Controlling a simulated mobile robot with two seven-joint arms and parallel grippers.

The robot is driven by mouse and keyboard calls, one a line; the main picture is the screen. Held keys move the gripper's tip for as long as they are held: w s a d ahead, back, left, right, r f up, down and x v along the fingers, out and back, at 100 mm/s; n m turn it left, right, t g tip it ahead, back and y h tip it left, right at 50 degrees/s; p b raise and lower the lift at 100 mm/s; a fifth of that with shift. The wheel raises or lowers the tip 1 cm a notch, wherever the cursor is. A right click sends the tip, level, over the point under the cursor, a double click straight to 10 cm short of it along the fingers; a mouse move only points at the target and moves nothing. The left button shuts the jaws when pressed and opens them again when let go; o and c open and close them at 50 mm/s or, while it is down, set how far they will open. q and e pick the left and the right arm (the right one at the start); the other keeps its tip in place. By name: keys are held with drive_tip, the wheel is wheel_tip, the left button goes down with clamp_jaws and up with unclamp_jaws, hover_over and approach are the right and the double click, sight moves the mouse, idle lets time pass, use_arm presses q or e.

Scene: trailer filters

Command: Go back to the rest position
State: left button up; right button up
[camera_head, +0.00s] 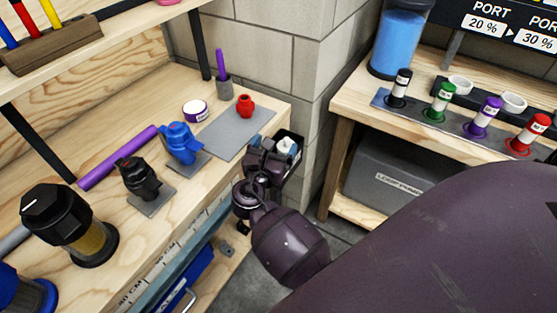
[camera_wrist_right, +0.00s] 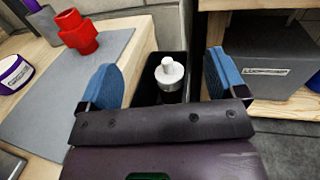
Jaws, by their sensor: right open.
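My right gripper (camera_wrist_right: 160,84) is open, with its two blue finger pads well apart in the right wrist view. Between and beyond the pads, a white-topped grey fitting (camera_wrist_right: 170,75) stands in a dark bin (camera_wrist_right: 144,92); the gripper is not closed on it. In the head view, my right gripper (camera_head: 272,145) is over the dark bin at the bench's right end, and the white fitting (camera_head: 287,147) shows beside it. A red fitting (camera_head: 245,105) sits on a grey mat (camera_head: 222,136); it also shows in the wrist view (camera_wrist_right: 76,32). My left gripper is not in view.
The left bench holds a blue fitting (camera_head: 181,143), a black fitting (camera_head: 140,178), a purple tube (camera_head: 118,158), a tape roll (camera_head: 195,111) and a black-capped filter (camera_head: 68,224). The right bench (camera_head: 352,97) carries several colored bottles, with a grey pump box (camera_head: 394,177) below. A floor gap separates the benches.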

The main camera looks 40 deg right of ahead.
drive_tip(key=shift+s+a, duration=0.4)
drive_tip(key=shift+a, duration=0.2)
drive_tip(key=a+f+m+t+y+p, duration=0.1)
drive_tip(key=a+f+m+t+y, duration=0.4)
drive_tip(key=m+y, duration=0.95)
drive_tip(key=s+d+f+m+g+p, duration=0.1)
drive_tip(key=s+m, duration=0.3)
drive_tip(key=s, duration=0.8)
drive_tip(key=s+d+f+m+g+p, duration=0.2)
drive_tip(key=s+f+m+g, duration=0.1)
drive_tip(key=s, duration=0.8)
drive_tip(key=shift+s+f+m, duration=0.4)
drive_tip(key=shift+f+m, duration=0.15)
drive_tip(key=shift+m, duration=0.5)
